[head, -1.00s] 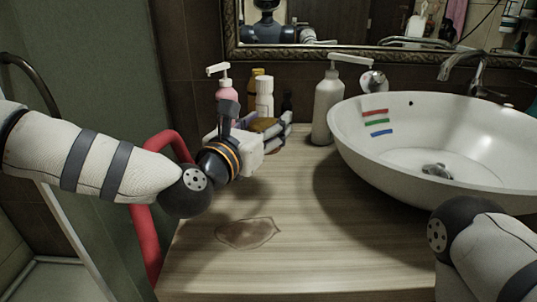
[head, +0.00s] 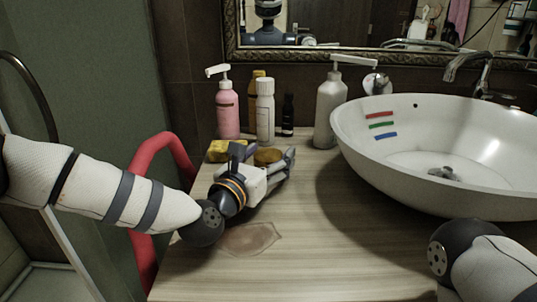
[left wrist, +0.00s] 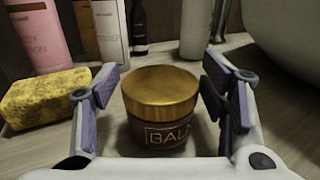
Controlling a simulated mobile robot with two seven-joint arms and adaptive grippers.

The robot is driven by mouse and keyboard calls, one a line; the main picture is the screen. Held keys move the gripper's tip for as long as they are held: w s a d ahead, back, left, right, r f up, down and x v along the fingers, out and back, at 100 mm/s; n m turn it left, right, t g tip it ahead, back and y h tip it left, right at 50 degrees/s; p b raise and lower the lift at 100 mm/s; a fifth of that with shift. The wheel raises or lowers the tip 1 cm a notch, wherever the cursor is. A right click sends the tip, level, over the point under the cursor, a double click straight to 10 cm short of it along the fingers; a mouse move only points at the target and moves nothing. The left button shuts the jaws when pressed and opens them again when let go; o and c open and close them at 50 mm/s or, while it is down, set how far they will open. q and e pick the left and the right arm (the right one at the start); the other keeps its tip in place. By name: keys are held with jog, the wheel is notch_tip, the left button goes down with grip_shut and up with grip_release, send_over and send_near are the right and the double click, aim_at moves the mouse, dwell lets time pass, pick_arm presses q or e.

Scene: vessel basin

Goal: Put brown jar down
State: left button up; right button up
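The brown jar (head: 268,156), with a gold-brown lid, stands upright on the wooden counter (head: 330,240). In the left wrist view the jar (left wrist: 160,105) sits between the two finger pads, with part of its label showing. My left gripper (head: 270,160) is low over the counter and around the jar. In the left wrist view a narrow gap shows between the jar and the pad on each side, so the left gripper (left wrist: 163,98) looks open. The jar's lower front is partly hidden by the gripper. My right gripper is out of view; only part of that arm shows.
A yellow sponge (head: 228,150) lies just left of the jar. Behind stand a pink pump bottle (head: 228,112), a white bottle (head: 265,110), a dark small bottle (head: 288,115) and a grey dispenser (head: 329,110). The white basin (head: 370,165) is at right.

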pick_arm(q)
jog(key=shift+r, duration=0.1)
jog(key=shift+r, duration=0.35)
jog(key=v, duration=1.2)
jog(key=shift+f+p, duration=0.15)
jog(key=shift+p, duration=0.25)
